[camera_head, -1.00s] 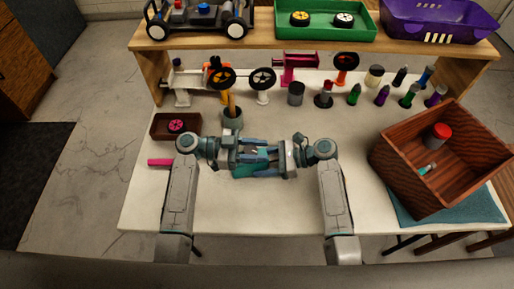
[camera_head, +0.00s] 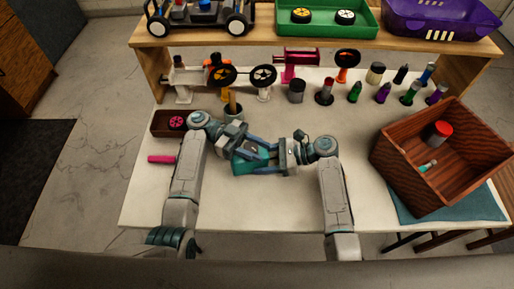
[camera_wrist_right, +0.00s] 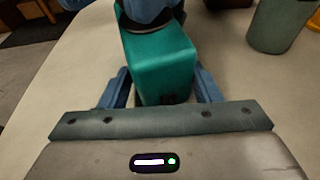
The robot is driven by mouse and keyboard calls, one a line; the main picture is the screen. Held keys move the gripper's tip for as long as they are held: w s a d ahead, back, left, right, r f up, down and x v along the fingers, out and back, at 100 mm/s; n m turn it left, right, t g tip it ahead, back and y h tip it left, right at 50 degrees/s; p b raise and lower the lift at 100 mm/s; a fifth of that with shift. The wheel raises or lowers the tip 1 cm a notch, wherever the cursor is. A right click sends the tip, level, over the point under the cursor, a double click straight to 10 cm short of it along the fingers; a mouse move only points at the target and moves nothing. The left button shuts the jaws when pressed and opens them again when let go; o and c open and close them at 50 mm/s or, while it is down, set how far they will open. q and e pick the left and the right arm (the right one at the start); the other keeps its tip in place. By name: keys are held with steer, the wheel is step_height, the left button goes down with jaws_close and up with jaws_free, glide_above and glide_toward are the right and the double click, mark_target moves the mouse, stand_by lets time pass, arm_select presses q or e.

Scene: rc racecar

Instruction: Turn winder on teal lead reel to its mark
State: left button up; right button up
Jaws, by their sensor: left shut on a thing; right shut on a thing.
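The teal lead reel (camera_head: 252,160) is a boxy teal body held above the near middle of the table, between my two grippers. My right gripper (camera_head: 273,155) is shut on its body from the right. In the right wrist view, the blue fingers flank the teal body (camera_wrist_right: 162,62). My left gripper (camera_head: 246,151) comes in from the upper left and is shut at the reel's other end. In the right wrist view its dark and blue parts (camera_wrist_right: 148,12) meet the reel's far end. The winder and its mark are hidden by the left gripper.
A wooden crate (camera_head: 408,178) stands at the right, holding a red-topped can. A small brown tray (camera_head: 157,126) and a pink bar (camera_head: 161,159) lie at the left. A grey-green cup (camera_head: 234,113) stands close behind my left gripper. Several stands and bottles line the back.

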mark_target(257, 150)
arm_select(q)
steer(key=o, duration=1)
step_height(257, 150, up, 10)
